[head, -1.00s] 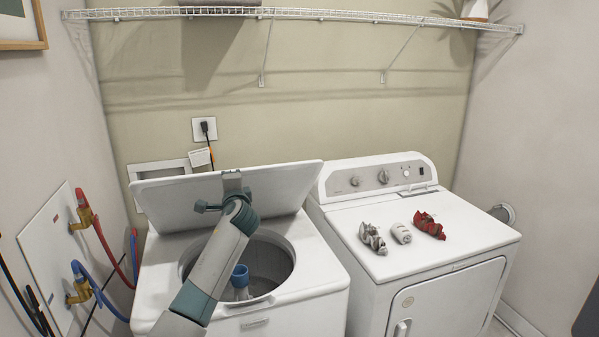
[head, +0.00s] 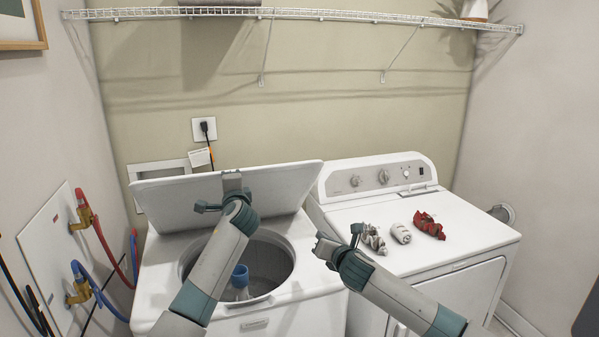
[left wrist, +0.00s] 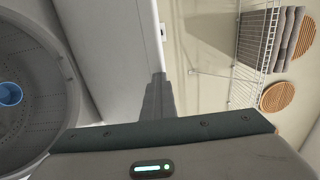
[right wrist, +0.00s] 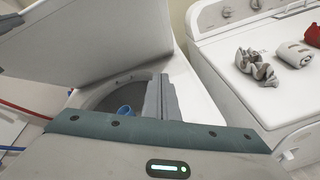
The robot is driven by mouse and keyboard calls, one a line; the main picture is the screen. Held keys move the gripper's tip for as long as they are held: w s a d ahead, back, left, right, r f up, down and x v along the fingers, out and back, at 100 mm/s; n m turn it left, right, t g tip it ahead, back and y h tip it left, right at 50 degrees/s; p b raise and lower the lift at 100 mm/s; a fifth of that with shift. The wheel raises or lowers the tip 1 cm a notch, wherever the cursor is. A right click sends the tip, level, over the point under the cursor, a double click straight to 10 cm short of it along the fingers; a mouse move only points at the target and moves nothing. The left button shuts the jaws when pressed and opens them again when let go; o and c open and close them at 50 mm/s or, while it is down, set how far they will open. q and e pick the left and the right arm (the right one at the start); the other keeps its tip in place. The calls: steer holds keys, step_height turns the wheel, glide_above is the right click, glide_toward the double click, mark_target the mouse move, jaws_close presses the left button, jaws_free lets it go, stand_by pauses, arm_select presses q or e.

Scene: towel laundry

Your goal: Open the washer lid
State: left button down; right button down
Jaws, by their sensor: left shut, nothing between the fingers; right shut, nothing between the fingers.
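The white washer (head: 310,260) stands at the left with its lid (head: 280,188) raised and tilted back, the drum opening (head: 268,262) uncovered. A blue agitator (head: 240,276) shows inside the drum, and also in the left wrist view (left wrist: 10,94). My left gripper (head: 232,182) is shut and empty, in front of the lid's inner face near its upper edge; I cannot tell whether it touches. My right gripper (head: 322,247) is shut and empty, by the washer's right side, near the gap to the dryer. In the right wrist view its fingers (right wrist: 160,97) overlap the drum opening.
The white dryer (head: 470,238) stands at the right. On its top lie a grey-white crumpled towel (head: 374,240), a rolled white towel (head: 401,233) and a red towel (head: 429,225). A wire shelf (head: 330,13) runs above. Hoses and valves (head: 85,218) are on the left wall.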

step_height(320, 180, up, 15)
steer(key=a+n+t+y, duration=0.1)
steer(key=a+n, duration=0.2)
steer(key=n, duration=0.3)
steer(key=shift+f+t, duration=0.15)
steer(key=shift+t, duration=0.15)
glide_toward(295, 167)
steer(key=shift+w+f, duration=0.6)
steer(key=shift+f, duration=0.75)
steer(key=shift+w+a+r, duration=0.25)
steer(key=shift+w+r, duration=0.15)
steer(key=shift+w, duration=0.25)
steer(key=shift+w+a+r, duration=0.25)
steer(key=shift+w+r, duration=0.15)
steer(key=shift+w, duration=0.25)
steer(key=shift+w+a+r, duration=0.25)
steer(key=shift+w+r, duration=0.15)
steer(key=shift+w, duration=0.25)
steer(key=shift+w, duration=0.15)
